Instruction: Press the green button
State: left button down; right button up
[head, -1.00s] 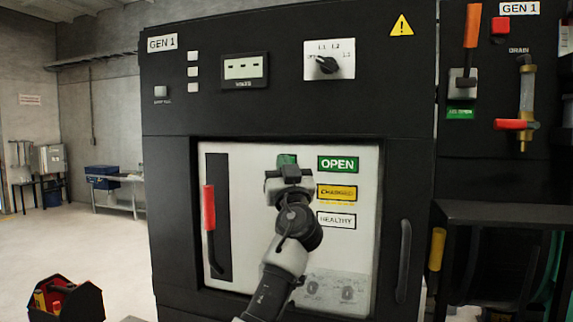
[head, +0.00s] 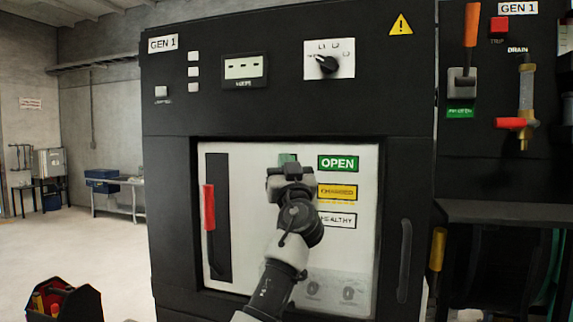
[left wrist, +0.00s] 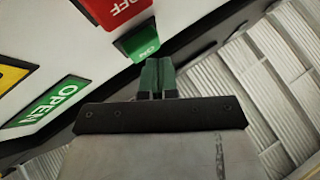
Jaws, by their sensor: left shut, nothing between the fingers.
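The green button (head: 287,158) is on the white breaker panel of the GEN 1 cabinet, and only its upper part shows above my left gripper (head: 290,172). In the left wrist view the green button (left wrist: 140,40), marked ON, sits beside the red OFF button (left wrist: 112,10). My left gripper is shut and empty, its fingertips (left wrist: 157,66) close to the green button. I cannot tell whether they touch it. In the head view the gripper and forearm hide the red button. My right gripper is not in view.
The green OPEN sign (head: 338,163) and yellow sign (head: 337,192) are right of the gripper. A red-handled lever (head: 209,207) stands to the left, and a black door handle (head: 404,260) to the right. A toolbox (head: 62,302) is at lower left, with open floor beyond.

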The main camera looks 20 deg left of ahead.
pick_arm(q)
jog(key=shift+w, duration=0.35)
dwell(0.3)
jog(key=shift+b, duration=0.3)
jog(key=shift+s+b, duration=0.45)
jog(key=shift+s, duration=0.35)
jog(key=shift+s, duration=0.1)
jog(key=s+b, duration=0.1)
jog(key=s, duration=0.3)
jog(key=shift+s+a, duration=0.1)
jog(key=shift+s, duration=0.3)
